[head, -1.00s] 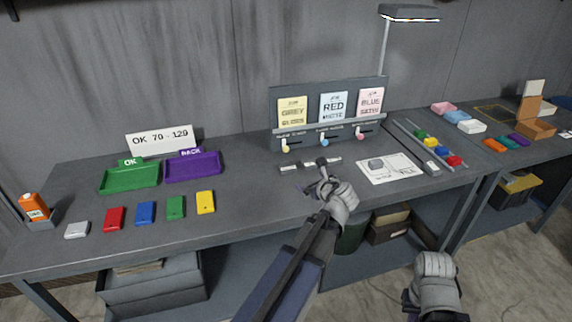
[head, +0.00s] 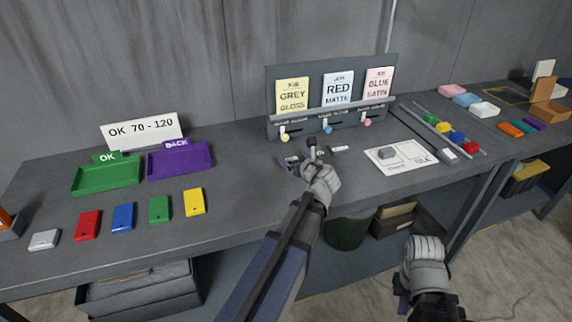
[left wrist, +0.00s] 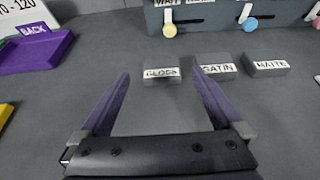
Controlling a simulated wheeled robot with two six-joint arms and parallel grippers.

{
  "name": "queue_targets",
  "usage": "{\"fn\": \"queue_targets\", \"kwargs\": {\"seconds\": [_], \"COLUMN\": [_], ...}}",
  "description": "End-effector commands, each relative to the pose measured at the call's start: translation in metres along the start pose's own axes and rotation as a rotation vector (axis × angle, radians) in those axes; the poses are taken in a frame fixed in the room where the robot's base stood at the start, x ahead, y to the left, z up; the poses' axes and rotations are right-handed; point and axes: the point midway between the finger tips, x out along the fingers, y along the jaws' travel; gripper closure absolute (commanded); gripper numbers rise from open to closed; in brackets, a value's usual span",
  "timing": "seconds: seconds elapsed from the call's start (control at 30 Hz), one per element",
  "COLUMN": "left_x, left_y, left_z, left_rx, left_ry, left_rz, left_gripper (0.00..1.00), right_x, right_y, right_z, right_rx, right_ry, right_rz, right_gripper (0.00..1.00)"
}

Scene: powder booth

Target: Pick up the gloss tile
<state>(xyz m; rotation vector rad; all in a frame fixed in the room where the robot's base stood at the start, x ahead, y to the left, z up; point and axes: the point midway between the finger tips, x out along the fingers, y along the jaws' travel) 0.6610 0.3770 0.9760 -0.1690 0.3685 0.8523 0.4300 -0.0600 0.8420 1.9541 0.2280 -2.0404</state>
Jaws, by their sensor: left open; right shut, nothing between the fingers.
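Three small dark grey tiles with white labels lie in a row below the card stand. In the left wrist view they are the gloss tile (left wrist: 161,74), the satin tile (left wrist: 215,68) and the matte tile (left wrist: 268,65). My left gripper (left wrist: 160,84) is open and empty, with the gloss tile straight ahead between its purple fingertips; the right finger overlaps the satin tile's left edge. In the head view my left gripper (head: 300,156) partly hides the gloss and satin tiles; the matte tile (head: 340,149) shows clear. My right gripper (head: 403,286) is shut and empty, in front of the bench.
The card stand (head: 350,122) with coloured knobs rises behind the tiles. A green OK tray (head: 106,175) and a purple BACK tray (head: 180,160) lie to the left, with several coloured pieces before them. A printed sheet (head: 400,157) lies to the right.

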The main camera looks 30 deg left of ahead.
Motion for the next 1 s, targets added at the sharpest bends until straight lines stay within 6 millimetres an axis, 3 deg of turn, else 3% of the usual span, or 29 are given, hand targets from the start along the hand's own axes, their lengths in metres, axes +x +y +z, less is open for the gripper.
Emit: {"fn": "queue_targets", "kwargs": {"seconds": [0.1,0.37,0.6,0.83,1.0], "left_x": [0.005,0.008,0.032,0.037,0.059], "left_y": [0.0,0.0,-0.001,-0.001,-0.001], "left_z": [-0.013,-0.015,-0.016,-0.017,-0.023], "left_rx": [0.0,-0.001,-0.003,-0.001,-0.002], "left_ry": [0.0,0.0,0.001,0.0,0.0], "left_rz": [0.0,0.0,0.002,0.0,0.002], "left_gripper": [0.0,0.0,0.0,0.0,0.0], "right_x": [0.014,0.016,0.027,0.029,0.043], "right_y": [-0.001,-0.002,-0.003,-0.003,-0.004], "right_z": [-0.001,-0.001,-0.002,-0.002,-0.003], "right_rx": [0.0,0.0,0.0,0.0,0.0], "right_ry": [0.0,0.0,0.0,0.0,0.0], "right_rz": [0.0,0.0,0.0,0.0,0.0], "right_gripper": [1.0,1.0,1.0,1.0,1.0]}}
